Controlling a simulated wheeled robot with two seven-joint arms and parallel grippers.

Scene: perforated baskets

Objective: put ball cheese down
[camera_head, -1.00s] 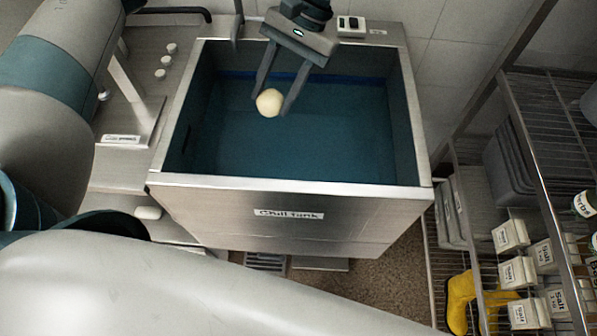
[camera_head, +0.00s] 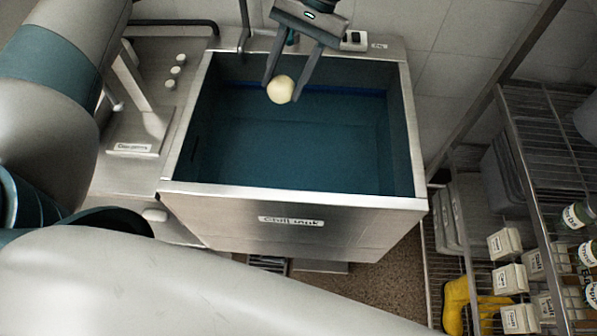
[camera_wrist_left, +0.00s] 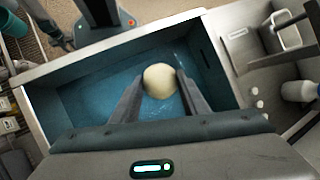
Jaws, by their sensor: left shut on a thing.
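The ball cheese (camera_head: 280,89) is a pale cream ball. My left gripper (camera_head: 284,84) is shut on it and holds it over the chill tank (camera_head: 290,190), near the tank's back wall. In the left wrist view, the ball cheese (camera_wrist_left: 160,81) sits between the two fingertips of the left gripper (camera_wrist_left: 158,88), with the blue tank interior beyond it. The chill tank is a steel box with a label on its front and dark blue inside. How high the ball is above the tank's contents I cannot tell. My right gripper is not seen.
A steel counter with white knobs (camera_head: 176,71) and a label stands left of the tank. A wire shelf (camera_head: 530,120) with boxes and jars stands on the right. The tank's interior is otherwise clear.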

